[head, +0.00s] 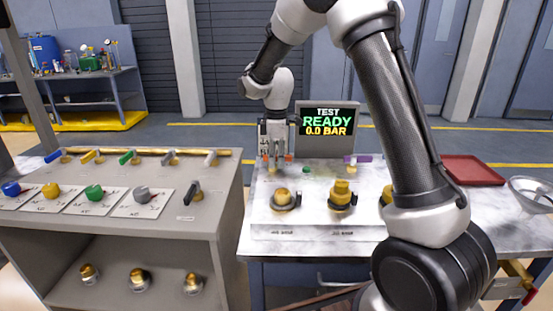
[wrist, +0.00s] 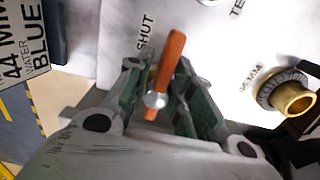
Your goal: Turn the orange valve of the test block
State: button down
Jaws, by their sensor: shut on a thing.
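The orange valve (wrist: 174,58) of the test block is a flat orange lever with a silver bolt at its near end. In the wrist view it stands between the green-padded fingers of my gripper (wrist: 160,88), which is shut on it. A SHUT label is printed left of the lever. In the head view my gripper (head: 276,158) is low over the back left of the pale test block (head: 310,232). Only small orange bits show there; the fingers hide the rest. A screen (head: 326,119) behind reads TEST READY 0.0 BAR.
A purple lever (head: 357,159) and brass fittings (head: 342,190) are on the block. A brass port (wrist: 292,96) is right of my gripper. A grey bench (head: 215,215) with coloured valves stands left. A red tray (head: 472,170) and a bowl (head: 533,190) lie right.

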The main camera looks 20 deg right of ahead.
dwell(0.3)
jog(key=c, duration=1.4)
grip_release()
notch_tip(320, 180, up, 12)
